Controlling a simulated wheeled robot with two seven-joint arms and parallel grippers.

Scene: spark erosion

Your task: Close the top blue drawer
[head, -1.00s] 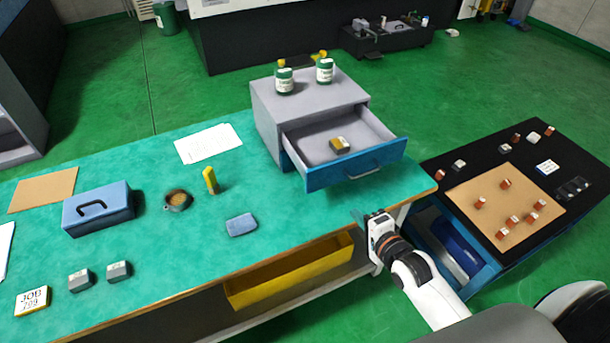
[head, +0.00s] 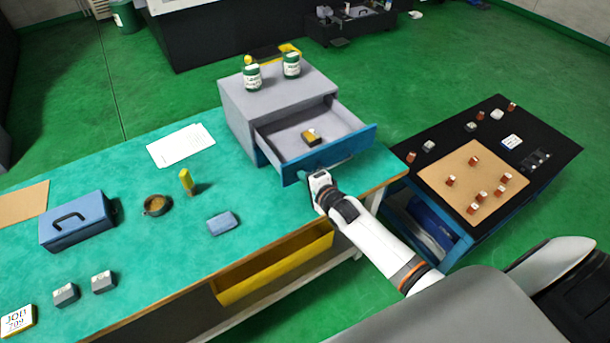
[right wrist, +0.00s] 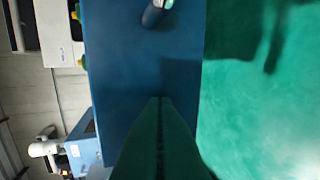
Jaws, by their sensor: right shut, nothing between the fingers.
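The top blue drawer (head: 365,143) stands pulled out of a grey cabinet (head: 245,110) on the teal bench. A small yellow-and-dark block (head: 312,138) lies inside it. Its blue front fills the middle of the right wrist view (right wrist: 135,75), with part of the handle (right wrist: 158,12) at the top. My right gripper (head: 313,176) is shut and empty, just in front of the drawer front, near the handle's left end. Its dark fingers (right wrist: 160,105) point at the blue front; I cannot tell whether they touch it. My left gripper is out of view.
Two green-and-white jars (head: 252,77) stand on the cabinet. A blue box (head: 75,222), a yellow bottle (head: 186,180) and a blue block (head: 222,223) are on the bench. A yellow drawer (head: 275,268) juts below the bench. A black-topped cart (head: 455,135) stands right.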

